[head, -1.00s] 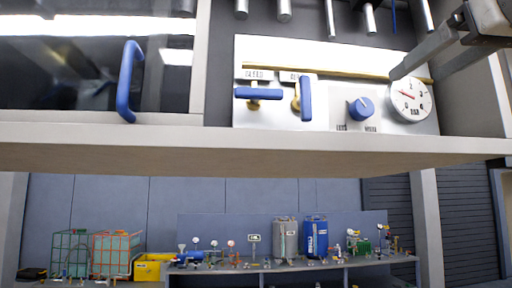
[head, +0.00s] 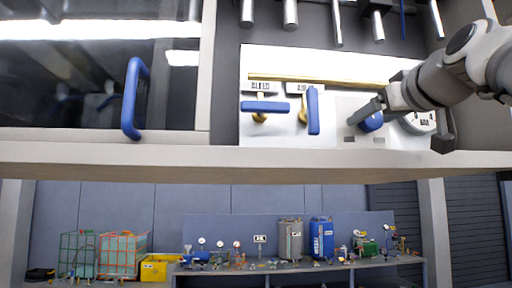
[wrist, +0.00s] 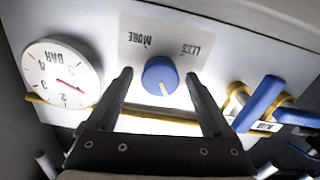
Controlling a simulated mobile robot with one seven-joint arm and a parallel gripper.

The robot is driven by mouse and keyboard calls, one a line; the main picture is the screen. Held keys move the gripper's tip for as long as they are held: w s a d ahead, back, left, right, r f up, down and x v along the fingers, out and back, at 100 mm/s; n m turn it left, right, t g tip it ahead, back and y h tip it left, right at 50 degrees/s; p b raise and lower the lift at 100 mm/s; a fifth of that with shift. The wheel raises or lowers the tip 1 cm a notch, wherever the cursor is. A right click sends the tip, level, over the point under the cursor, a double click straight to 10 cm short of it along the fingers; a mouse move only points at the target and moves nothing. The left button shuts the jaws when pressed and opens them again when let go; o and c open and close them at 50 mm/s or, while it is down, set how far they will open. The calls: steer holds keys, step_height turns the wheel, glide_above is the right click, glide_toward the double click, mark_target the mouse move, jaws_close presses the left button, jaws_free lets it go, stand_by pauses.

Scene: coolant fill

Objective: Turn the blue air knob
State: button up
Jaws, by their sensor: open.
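The round blue knob (head: 372,122) sits on the white panel, partly covered by my gripper in the head view. In the wrist view the knob (wrist: 160,76) has a pale pointer line and sits beside the words MORE and LESS. My gripper (wrist: 158,78) is open, with one fingertip on each side of the knob. Gaps show between the fingertips and the knob, so I see no grip on it. In the head view my gripper (head: 400,126) reaches in from the right, in front of the panel.
A BAR gauge (wrist: 62,75) is beside the knob, partly hidden by my gripper in the head view. Blue levers labelled BLEED (head: 265,106) and AIR (head: 313,110) are left of it. A brass pipe (head: 320,82) runs above. A ledge (head: 250,158) lies below the panel.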

steer(key=shift+w, duration=0.4)
steer(key=shift+c, duration=0.2)
jaws_close()
